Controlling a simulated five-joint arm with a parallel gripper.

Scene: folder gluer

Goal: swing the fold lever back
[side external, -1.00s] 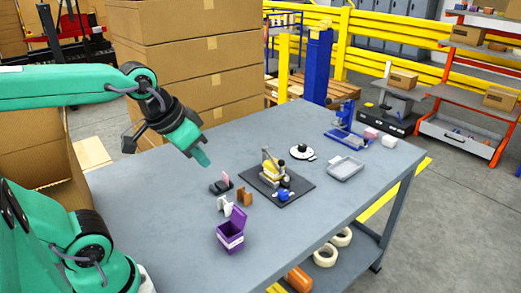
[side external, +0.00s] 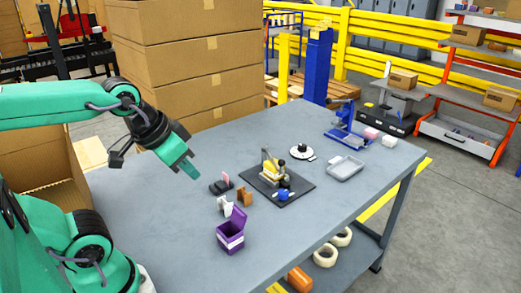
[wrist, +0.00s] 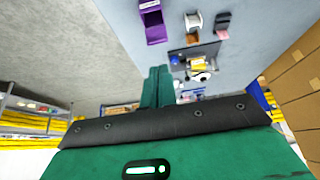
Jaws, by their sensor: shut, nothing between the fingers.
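The folder gluer (side external: 275,172) stands on a dark base plate (side external: 297,192) in the middle of the table. It has yellow and white parts, dark knobs and a blue part (side external: 283,195) at its front. An upright bar tops its back; I cannot tell for sure which piece is the fold lever. It shows small in the wrist view (wrist: 199,62). My gripper (side external: 188,170) is shut and empty, in the air to the left of the gluer and apart from it. Its shut green fingers also show in the wrist view (wrist: 157,86).
A purple open box (side external: 231,231), small white and brown holders (side external: 243,196) and a dark stand with a pink piece (side external: 222,184) lie between my gripper and the table's front. A grey tray (side external: 346,168) and blue press (side external: 345,135) stand to the right.

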